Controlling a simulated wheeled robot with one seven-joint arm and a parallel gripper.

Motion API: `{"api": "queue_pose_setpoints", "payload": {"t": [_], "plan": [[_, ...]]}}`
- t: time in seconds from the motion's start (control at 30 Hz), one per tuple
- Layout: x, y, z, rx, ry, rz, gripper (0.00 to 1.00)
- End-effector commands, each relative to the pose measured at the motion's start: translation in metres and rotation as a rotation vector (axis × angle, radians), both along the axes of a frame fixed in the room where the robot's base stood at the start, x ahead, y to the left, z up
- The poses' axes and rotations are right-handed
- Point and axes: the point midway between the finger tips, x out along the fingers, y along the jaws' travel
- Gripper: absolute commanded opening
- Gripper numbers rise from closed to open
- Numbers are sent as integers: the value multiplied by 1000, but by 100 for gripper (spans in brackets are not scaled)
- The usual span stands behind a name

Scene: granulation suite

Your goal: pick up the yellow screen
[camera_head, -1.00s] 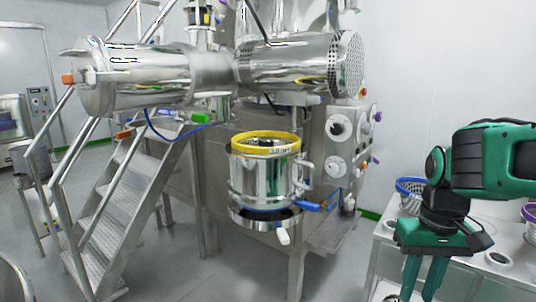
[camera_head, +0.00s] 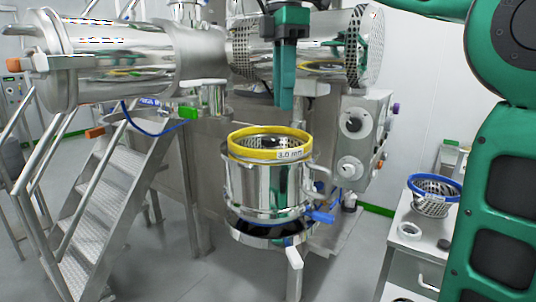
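The yellow screen (camera_head: 270,156) is a yellow-rimmed ring with a perforated metal inside and a "3.0 m…" label on its front. It sits on top of the round steel vessel (camera_head: 262,190) of the machine. My gripper (camera_head: 284,106) points down above the screen, its green fingertips apart from it and a little above its far rim in the picture. The fingers overlap in this view, so their gap does not show. Nothing is seen held.
Steel cylinders (camera_head: 130,60) lie above and behind the vessel. Steel stairs (camera_head: 100,215) stand at the left.

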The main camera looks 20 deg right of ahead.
Motion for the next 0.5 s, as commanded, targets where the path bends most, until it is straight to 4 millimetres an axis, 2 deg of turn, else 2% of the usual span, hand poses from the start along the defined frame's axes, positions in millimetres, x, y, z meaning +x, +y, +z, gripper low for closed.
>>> {"api": "queue_pose_setpoints", "payload": {"t": [0.3, 0.5], "plan": [[0, -10, -39, -1, 2, -8, 26], [-1, -11, -53, 0, 1, -12, 26]]}}
